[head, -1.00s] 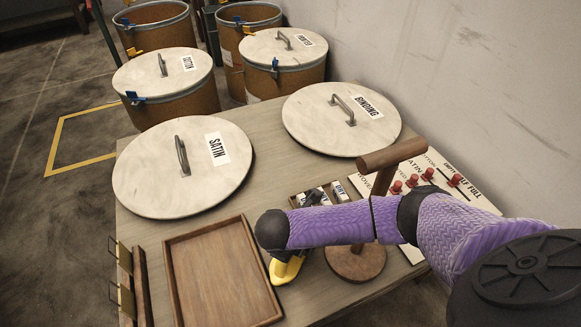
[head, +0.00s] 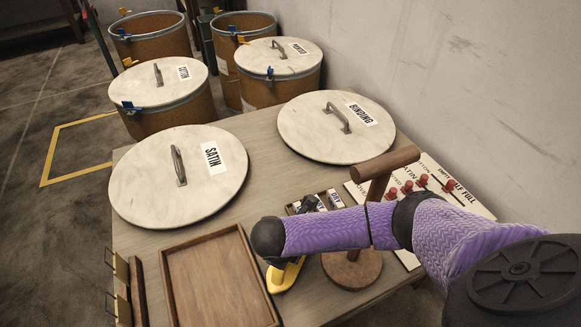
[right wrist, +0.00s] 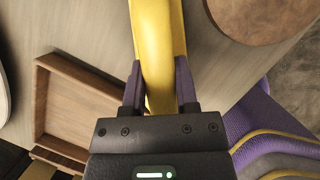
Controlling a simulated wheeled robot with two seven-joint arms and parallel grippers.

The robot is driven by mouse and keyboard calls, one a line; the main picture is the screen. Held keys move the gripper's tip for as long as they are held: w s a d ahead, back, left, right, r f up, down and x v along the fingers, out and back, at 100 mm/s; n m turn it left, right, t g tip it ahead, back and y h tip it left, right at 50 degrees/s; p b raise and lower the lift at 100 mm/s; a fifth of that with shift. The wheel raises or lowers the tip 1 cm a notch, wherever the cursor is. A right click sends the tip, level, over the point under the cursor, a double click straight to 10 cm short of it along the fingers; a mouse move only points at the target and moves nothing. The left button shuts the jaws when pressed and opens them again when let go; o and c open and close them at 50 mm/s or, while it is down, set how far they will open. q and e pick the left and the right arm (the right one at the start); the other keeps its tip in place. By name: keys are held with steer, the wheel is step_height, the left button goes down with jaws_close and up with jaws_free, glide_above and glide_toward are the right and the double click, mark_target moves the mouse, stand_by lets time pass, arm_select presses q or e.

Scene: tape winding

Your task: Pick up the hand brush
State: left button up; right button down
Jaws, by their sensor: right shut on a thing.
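The hand brush is a long yellow piece (head: 285,277) low in the head view, between the wooden tray and the round base of the wooden stand. Only part of it shows under my right arm, and I see no bristles. In the right wrist view the yellow brush (right wrist: 158,35) runs up from between the fingers to the top edge. My right gripper (right wrist: 160,88) is shut on it, with one dark finger on each side. In the head view my right forearm and wrist hide the fingers. My left gripper is not in view.
The empty wooden tray (head: 163,268) lies left of the brush. The wooden stand (head: 378,274) rises close on the right. Behind are a small compartment box (head: 318,192), a board with red sliders (head: 437,212) and two large lids, SATIN (head: 215,188) and BINDING (head: 300,130).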

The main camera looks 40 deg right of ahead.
step_height(320, 180, up, 3)
steer(key=shift+r+p, duration=0.2)
steer(key=shift+p, duration=0.95)
steer(key=shift+s+a+r+p, duration=0.15)
steer(key=shift+s+p, duration=0.3)
steer(key=shift+s, duration=0.1)
arm_select(q)
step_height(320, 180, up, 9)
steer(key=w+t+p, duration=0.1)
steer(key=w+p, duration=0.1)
steer(key=p, duration=0.4)
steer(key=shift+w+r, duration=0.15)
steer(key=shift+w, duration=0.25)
arm_select(e)
steer(key=s+a, duration=0.4)
steer(key=s, duration=1.2)
steer(key=shift+s+f, duration=0.25)
steer(key=shift+f, duration=0.05)
